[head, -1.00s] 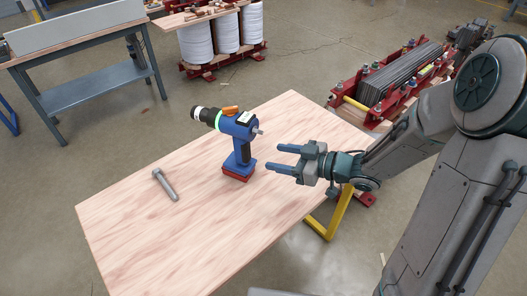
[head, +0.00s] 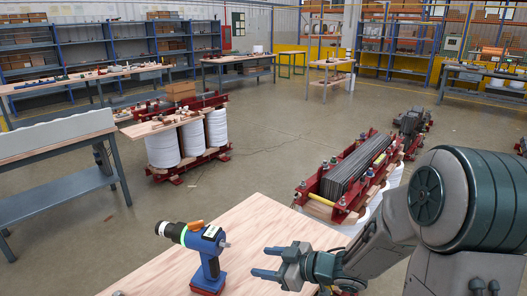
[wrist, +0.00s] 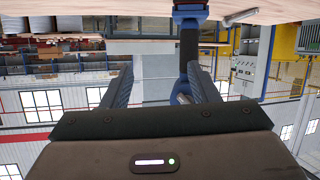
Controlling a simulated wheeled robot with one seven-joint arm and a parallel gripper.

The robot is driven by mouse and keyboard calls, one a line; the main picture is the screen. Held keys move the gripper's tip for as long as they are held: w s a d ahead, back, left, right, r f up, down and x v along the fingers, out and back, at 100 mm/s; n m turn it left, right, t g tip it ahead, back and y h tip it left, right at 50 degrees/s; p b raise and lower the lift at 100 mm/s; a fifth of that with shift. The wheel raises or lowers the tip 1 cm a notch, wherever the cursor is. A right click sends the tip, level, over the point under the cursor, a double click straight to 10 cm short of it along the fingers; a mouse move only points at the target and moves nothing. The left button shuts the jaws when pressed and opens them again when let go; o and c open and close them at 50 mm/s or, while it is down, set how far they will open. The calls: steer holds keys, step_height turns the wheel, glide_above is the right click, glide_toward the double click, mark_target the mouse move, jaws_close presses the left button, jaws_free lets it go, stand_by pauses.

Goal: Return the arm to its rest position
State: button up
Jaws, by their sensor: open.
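My gripper (head: 262,262) is open and empty over the wooden table (head: 255,222), its fingers pointing left. A blue cordless drill (head: 211,266) with a red base and an orange top part stands upright on the table, left of my fingertips. A gap shows between the fingertips and the drill. In the wrist view, which is upside down, both fingers (wrist: 160,85) are spread.
A grey bolt (wrist: 241,16) lies on the table in the wrist view. A red-framed core stack (head: 352,172) stands behind the table, close to my arm. White coils (head: 190,137) stand at the back left, and a grey bench (head: 60,190) is at the left. Open floor lies between.

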steer(key=w+d+r+m+t+h+p, duration=0.1)
steer(key=d+r+m+h+p, duration=0.1)
steer(key=d+r+m+h, duration=0.35)
steer(key=d+r+m+t+h+p, duration=0.2)
steer(key=d+r+h, duration=0.1)
steer(key=d+h, duration=0.5)
steer(key=s+r+m+g+p, duration=0.1)
steer(key=s+r+m+g, duration=0.1)
steer(key=s, duration=0.7)
steer(key=s+r+m+g+y+p, duration=0.1)
steer(key=s+r+m+g, duration=0.2)
steer(key=s, duration=0.5)
steer(key=shift+s+d+r+m+g+p, duration=0.2)
steer(key=shift+s+m+g+p, duration=0.15)
steer(key=shift+m+g, duration=0.35)
